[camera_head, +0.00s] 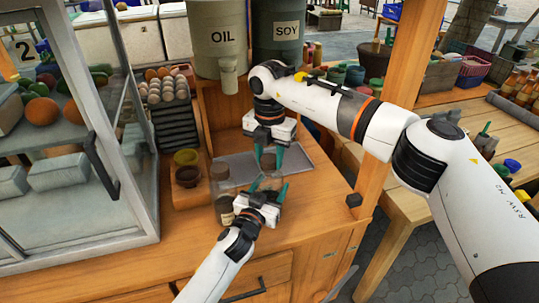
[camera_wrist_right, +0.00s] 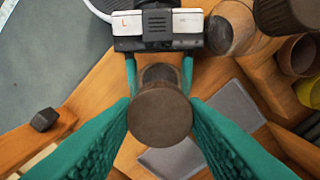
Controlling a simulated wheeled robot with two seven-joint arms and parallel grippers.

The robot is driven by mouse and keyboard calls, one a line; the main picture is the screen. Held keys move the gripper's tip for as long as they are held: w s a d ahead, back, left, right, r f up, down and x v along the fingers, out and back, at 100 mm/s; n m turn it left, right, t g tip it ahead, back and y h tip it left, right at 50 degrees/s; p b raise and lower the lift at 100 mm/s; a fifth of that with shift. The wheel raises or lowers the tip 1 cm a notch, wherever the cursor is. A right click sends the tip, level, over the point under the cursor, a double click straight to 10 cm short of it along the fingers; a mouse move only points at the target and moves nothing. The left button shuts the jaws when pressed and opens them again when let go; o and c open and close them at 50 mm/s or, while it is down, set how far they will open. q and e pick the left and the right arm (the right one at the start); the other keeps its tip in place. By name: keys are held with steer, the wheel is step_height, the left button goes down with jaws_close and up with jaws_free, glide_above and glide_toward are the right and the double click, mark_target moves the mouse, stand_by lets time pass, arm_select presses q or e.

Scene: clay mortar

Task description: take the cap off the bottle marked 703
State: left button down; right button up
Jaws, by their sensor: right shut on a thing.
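A brown round cap (camera_head: 268,162) sits between the teal fingers of my right gripper (camera_head: 268,168), which is shut on it; the cap fills the middle of the right wrist view (camera_wrist_right: 160,116). Just below it is a small clear bottle (camera_head: 268,184) with dark contents, between the fingers of my left gripper (camera_head: 268,190). The left fingers appear to touch its sides. I cannot tell whether cap and bottle touch. The bottle's label is hidden, so no number shows. A second jar (camera_head: 224,210) with a pale label stands just left of the left gripper.
Another brown-topped jar (camera_head: 220,172) stands behind the labelled one. A brown bowl (camera_head: 188,177) and a yellow bowl (camera_head: 186,157) are to the left. A grey mat (camera_head: 302,160) lies behind the grippers. A glass case (camera_head: 75,190) bounds the left; a wooden post (camera_head: 394,90) the right.

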steer(key=n, duration=1.5)
steer(key=shift+n, duration=0.3)
steer(key=n, duration=0.4)
steer(key=shift+r, duration=0.1)
steer(key=n, duration=0.4)
steer(key=shift+n, duration=0.3)
steer(key=n, duration=0.6)
steer(key=shift+n, duration=0.3)
steer(key=n, duration=0.9)
steer(key=shift+n, duration=0.3)
